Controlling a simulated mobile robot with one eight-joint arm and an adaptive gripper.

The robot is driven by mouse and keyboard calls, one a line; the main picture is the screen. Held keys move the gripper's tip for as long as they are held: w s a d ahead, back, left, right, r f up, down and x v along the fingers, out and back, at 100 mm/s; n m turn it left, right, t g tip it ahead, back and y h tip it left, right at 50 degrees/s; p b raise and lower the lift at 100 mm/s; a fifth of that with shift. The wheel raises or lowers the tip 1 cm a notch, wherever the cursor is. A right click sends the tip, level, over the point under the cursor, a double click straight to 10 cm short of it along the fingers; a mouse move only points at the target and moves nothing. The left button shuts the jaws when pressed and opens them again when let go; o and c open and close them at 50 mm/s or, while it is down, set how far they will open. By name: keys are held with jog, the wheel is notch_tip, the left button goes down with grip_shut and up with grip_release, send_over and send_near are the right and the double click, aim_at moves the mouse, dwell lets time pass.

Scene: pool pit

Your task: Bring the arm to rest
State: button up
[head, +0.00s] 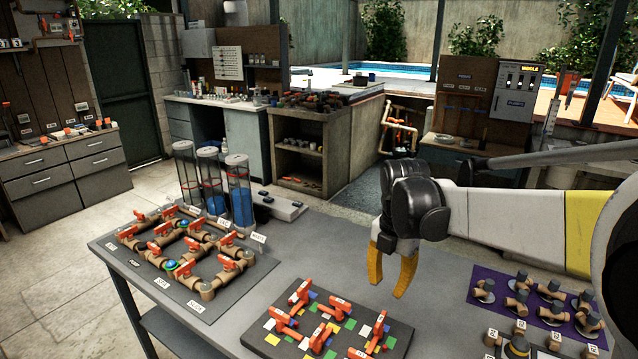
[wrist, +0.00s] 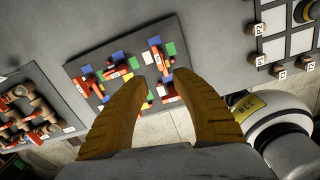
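My gripper (head: 391,279) has two yellow-orange fingers on a black body. In the head view it hangs above the grey table (head: 335,247), fingers pointing down and apart. In the wrist view the gripper (wrist: 157,85) also shows its fingers spread, with nothing held between them. My arm reaches in from the right edge of the head view. The fingertips are behind and a little right of the dark board (head: 273,341) with orange-red valve handles and coloured squares; how high they are above the table is hard to tell.
A pipe-and-valve board (head: 232,289) lies at the table's left, with clear cylinders (head: 239,190) behind it. A purple mat (head: 480,292) with several brown fittings lies at the right. Bare table lies under the gripper. Cabinets and a pool stand beyond.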

jog(key=s+r+m+t, duration=0.2)
jog(key=s+m+t, duration=0.4)
jog(key=s+m, duration=1.2)
jog(key=m, duration=0.8)
jog(key=shift+s+a+m+t, duration=0.15)
jog(key=shift+s+m+t, duration=0.15)
jog(key=shift+s, duration=0.05)
jog(key=shift+r, duration=0.1)
